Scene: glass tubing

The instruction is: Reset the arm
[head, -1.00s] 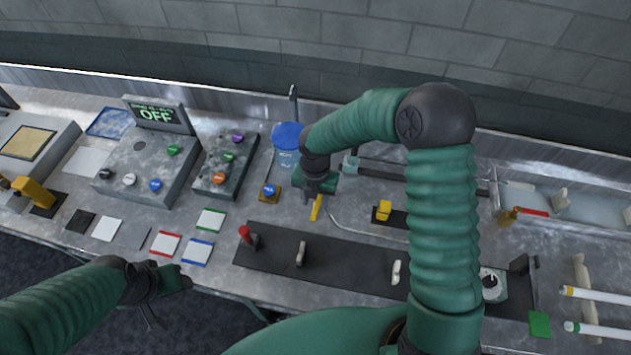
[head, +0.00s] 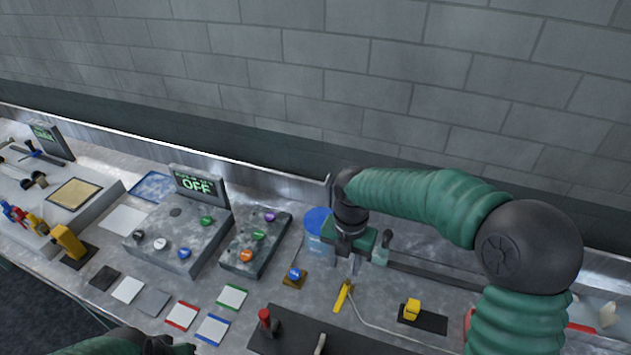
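My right arm comes in from the lower right and arches over the bench. Its gripper (head: 356,262) points down above the bench, just behind a yellow handle (head: 343,296) and beside a blue-topped container (head: 318,222). Its fingers are small and dark here, and I cannot tell how far apart they are. I see nothing clearly held in it. My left arm (head: 120,343) shows only at the bottom edge, with its dark wrist partly in view and its fingers cut off by the frame.
A control box with an OFF display (head: 197,185) and a button box (head: 255,241) stand left of the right gripper. Coloured squares (head: 182,315) lie in front. A dark strip (head: 290,335) with a red-knobbed lever (head: 265,318) is at the bottom. A wall closes the back.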

